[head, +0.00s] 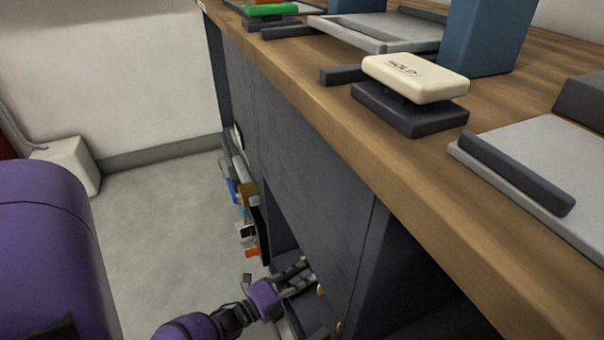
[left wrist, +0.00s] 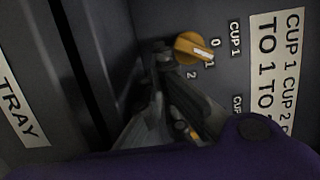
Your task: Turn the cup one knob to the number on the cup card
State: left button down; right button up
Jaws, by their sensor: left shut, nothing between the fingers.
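The cup one knob (left wrist: 193,46) is orange with a pale pointer line, on a dark panel beside the label CUP 1 (left wrist: 235,40). Its pointer slants right and down, close to the 1; 0 and 2 are also marked. The cup card (left wrist: 272,70) is a white strip at the right; CUP 1 TO 1 can be read, and its CUP 2 line is cut off. My left gripper (head: 306,272) is shut and empty, low at the cabinet front. In the left wrist view its fingers (left wrist: 168,75) are just below and left of the knob. My right gripper is out of view.
A second orange knob (left wrist: 194,135) is partly hidden behind a finger. A TRAY label (left wrist: 20,108) is at the left. A wooden counter (head: 330,115) overhangs the cabinet, with a cream block marked HOLD (head: 415,78). The floor (head: 165,235) left of the cabinet is clear.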

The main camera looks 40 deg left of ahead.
pick_arm(q)
jog(key=shift+w+a+f, duration=0.1)
jog(key=shift+a+f, duration=0.05)
jog(key=shift+a, duration=0.15)
jog(key=shift+a+f, duration=0.1)
dwell(0.6)
